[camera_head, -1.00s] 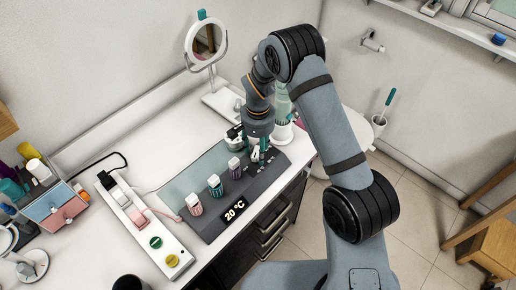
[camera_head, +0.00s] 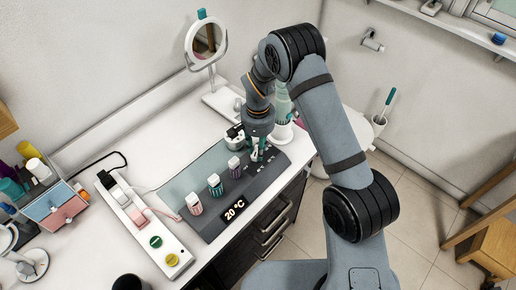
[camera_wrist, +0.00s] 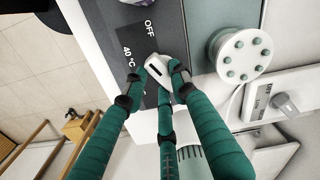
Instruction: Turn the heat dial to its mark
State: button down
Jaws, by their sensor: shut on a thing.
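The heat dial (camera_wrist: 157,66) is a small white knob with a dark slot-like line, seen in the wrist view on a dark panel (camera_wrist: 121,45). The panel beside it carries the labels OFF and 40 °C. My gripper (camera_wrist: 167,73), with green-sleeved fingers, is shut on the dial, with fingertips around its sides. In the head view my gripper (camera_head: 257,154) is down at the right end of the heater unit, whose display (camera_head: 235,208) reads 20 °C. The dial is hidden there by my fingers. I cannot tell which label the dial's line points to.
Several striped rollers (camera_head: 214,184) stand on the unit left of my gripper. A white round holder with teal pegs (camera_wrist: 240,54) is close by. A round mirror (camera_head: 206,40) stands behind, and a white power strip (camera_head: 150,230) lies to the left.

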jog(key=n+b, duration=0.2)
jog(key=shift+w+f+n+b, duration=0.1)
jog(key=shift+f+n+b, duration=0.05)
jog(key=shift+n+b, duration=0.25)
jog(key=shift+w+n+b, duration=0.1)
jog(key=shift+n+b, duration=0.8)
jog(key=shift+n, duration=0.8)
jog(key=shift+r, duration=0.2)
jog(key=c, duration=1.4)
grip_release()
jog(key=shift+c, duration=0.2)
jog(key=shift+o, duration=0.3)
jog(key=shift+r, duration=0.1)
notch_tip(320, 180, up, 12)
